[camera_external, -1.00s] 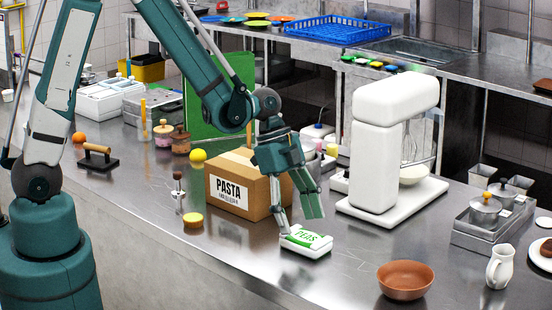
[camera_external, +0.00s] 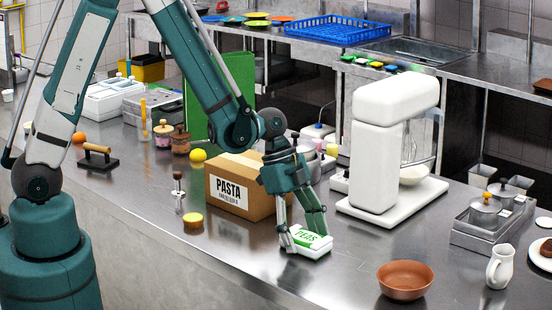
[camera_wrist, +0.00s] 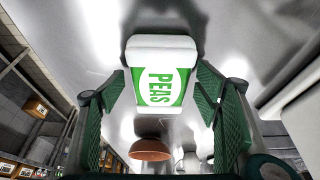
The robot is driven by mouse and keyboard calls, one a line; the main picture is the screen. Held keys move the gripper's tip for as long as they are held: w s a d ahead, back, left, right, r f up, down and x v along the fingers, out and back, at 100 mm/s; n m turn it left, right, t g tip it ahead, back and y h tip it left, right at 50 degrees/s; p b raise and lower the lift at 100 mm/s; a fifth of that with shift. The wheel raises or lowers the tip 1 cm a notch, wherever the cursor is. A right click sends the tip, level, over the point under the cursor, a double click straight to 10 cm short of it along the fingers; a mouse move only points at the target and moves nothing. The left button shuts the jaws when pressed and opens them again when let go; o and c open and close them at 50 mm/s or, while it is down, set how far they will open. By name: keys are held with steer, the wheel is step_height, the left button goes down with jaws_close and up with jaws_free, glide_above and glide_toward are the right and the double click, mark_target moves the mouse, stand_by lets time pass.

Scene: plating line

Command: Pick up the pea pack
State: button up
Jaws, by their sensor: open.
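The pea pack (camera_external: 313,240) is a small white and green block marked PEAS, lying on the steel counter in front of the pasta box. My gripper (camera_external: 304,238) is low over it, with one finger at its left side and the other behind it. In the wrist view the pea pack (camera_wrist: 160,76) lies ahead between the two green finger pads of my open gripper (camera_wrist: 160,98). Gaps show between the pads and the pack there. Whether a finger touches the pack in the external view I cannot tell.
The cardboard pasta box (camera_external: 236,187) stands close behind and left of my gripper. A white stand mixer (camera_external: 378,150) is to the right. A brown bowl (camera_external: 405,281) sits at the front right. The counter between the pack and bowl is clear.

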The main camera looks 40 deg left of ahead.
mark_target(304, 236)
stand_by(0.5)
steer(key=c, duration=1.1)
steer(key=shift+c, duration=0.2)
steer(key=shift+r, duration=5)
